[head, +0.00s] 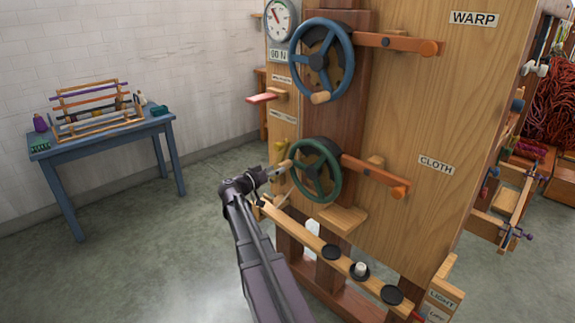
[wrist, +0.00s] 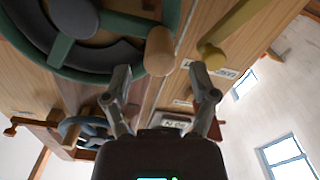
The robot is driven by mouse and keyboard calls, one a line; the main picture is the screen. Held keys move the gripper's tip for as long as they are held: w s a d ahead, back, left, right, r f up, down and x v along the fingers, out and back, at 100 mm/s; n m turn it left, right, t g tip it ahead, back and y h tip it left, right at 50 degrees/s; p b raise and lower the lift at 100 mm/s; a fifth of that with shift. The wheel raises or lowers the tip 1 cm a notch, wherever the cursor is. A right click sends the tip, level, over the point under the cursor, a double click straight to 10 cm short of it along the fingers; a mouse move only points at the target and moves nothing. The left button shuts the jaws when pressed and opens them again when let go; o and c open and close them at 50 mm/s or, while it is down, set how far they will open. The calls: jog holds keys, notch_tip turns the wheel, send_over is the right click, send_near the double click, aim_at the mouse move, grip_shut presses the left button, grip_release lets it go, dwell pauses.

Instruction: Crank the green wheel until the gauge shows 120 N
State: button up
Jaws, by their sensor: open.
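The green wheel (head: 312,171) is on the lower part of the wooden loom post, with a wooden crank handle at its left rim. In the wrist view, the crank handle (wrist: 159,52) stands between and just beyond the fingertips of my open gripper (wrist: 160,76). In the head view, my gripper (head: 281,171) is just left of the green wheel. I cannot tell whether a finger touches the handle. The round gauge (head: 280,20) is at the top left of the post. The display (head: 279,55) below it seems to read 90 N, but it is small.
A blue wheel (head: 320,60) is above the green one. Orange-tipped levers (head: 400,43) stick out to the right. A rail with black discs (head: 331,252) runs below. A blue table (head: 100,140) stands left, with clear floor between.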

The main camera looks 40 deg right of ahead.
aim_at(287, 164)
jog(key=shift+w+d, duration=0.2)
jog(key=shift+d, duration=2.65)
grip_shut()
